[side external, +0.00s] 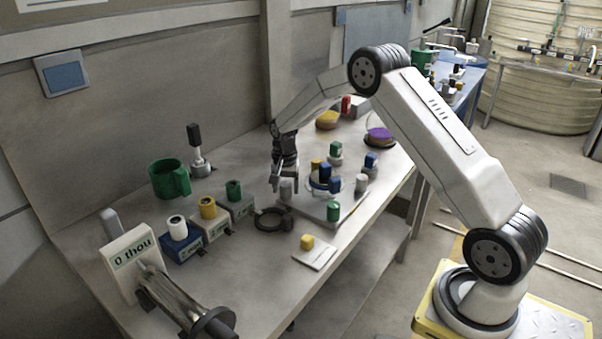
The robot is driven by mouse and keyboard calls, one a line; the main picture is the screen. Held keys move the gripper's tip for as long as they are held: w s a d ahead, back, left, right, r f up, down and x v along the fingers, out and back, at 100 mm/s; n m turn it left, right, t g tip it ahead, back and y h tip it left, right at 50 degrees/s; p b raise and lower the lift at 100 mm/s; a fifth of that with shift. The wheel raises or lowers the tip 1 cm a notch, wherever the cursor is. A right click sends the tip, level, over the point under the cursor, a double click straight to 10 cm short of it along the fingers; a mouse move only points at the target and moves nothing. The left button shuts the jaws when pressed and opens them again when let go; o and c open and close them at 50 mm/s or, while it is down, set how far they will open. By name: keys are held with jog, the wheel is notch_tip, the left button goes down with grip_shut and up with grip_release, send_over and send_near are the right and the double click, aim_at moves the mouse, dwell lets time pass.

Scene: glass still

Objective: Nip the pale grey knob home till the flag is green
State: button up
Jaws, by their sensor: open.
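A pale grey knob (287,189) stands at the left edge of a light plate (318,210) that carries several coloured knobs. My gripper (283,184) points down at this knob with its jaws open. The fingers look to be around or just beside it; I cannot tell whether they touch. A second grey knob (361,183) stands on the right side of the plate, away from my gripper. I cannot make out which part is the flag or its colour.
A dark ring (272,219) lies in front. A green mug (170,179) and several coloured boxes (181,243) are left.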

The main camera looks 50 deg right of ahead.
jog(key=shift+n, duration=0.5)
jog(key=shift+n, duration=2.7)
jog(key=shift+m, duration=3)
grip_shut()
